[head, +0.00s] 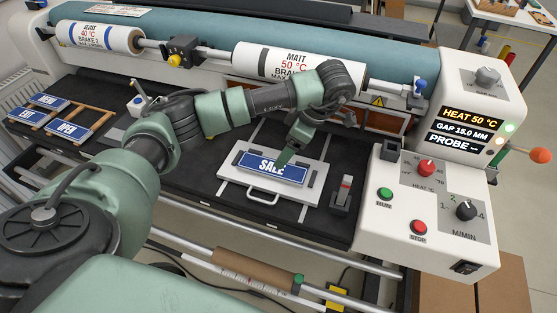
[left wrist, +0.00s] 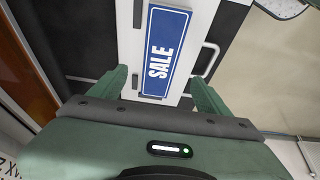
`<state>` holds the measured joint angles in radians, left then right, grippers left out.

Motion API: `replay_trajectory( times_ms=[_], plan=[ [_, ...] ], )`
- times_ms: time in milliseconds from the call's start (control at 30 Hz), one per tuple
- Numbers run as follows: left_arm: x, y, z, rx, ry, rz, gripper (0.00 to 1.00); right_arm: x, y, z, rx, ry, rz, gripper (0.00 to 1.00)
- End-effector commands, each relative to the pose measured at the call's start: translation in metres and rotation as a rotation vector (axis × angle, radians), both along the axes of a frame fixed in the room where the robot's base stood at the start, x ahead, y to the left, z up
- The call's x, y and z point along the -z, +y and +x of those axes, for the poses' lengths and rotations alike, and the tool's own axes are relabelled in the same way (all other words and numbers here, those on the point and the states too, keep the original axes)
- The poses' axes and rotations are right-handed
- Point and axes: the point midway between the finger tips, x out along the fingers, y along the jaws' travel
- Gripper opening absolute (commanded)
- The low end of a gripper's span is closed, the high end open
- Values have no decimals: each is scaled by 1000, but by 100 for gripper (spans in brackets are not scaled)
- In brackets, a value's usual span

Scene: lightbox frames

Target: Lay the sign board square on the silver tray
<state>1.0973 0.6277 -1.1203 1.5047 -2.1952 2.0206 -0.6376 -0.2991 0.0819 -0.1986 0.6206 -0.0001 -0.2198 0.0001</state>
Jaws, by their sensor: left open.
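The sign board (head: 272,168) is blue with a white border and the word SALE. It lies on the silver tray (head: 229,180), a pale plate with a handle at its front edge and dark strips on top. Its long sides run roughly parallel to the tray's long sides; a slight tilt is hard to judge. The board also shows in the left wrist view (left wrist: 166,45), on the tray (left wrist: 205,25). My left gripper (head: 284,160) is over the board, partly hiding it. Its fingers (left wrist: 160,86) are apart, one beyond each long side of the board, with nothing clamped. My right gripper is out of view.
A wooden rack (head: 88,120) with several blue signs stands at the left. A laminator with white rolls (head: 280,62) runs behind the tray. A control panel (head: 420,205) with knobs and buttons is at the right. A small dark block (head: 341,197) stands beside the tray.

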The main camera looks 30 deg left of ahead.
Motion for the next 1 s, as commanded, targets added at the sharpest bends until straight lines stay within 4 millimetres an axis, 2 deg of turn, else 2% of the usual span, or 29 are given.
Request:
replay_trajectory(
  times_ms=[33,100,300,1000],
  plan=[
    [-13,-2,2,0,-6,3,78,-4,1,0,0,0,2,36],
    [-22,-6,3,0,-5,4,78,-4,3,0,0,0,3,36],
    [-36,-13,4,-1,-1,2,78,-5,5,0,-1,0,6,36],
    [-36,-13,3,-1,1,1,78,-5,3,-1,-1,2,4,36]
  ],
)
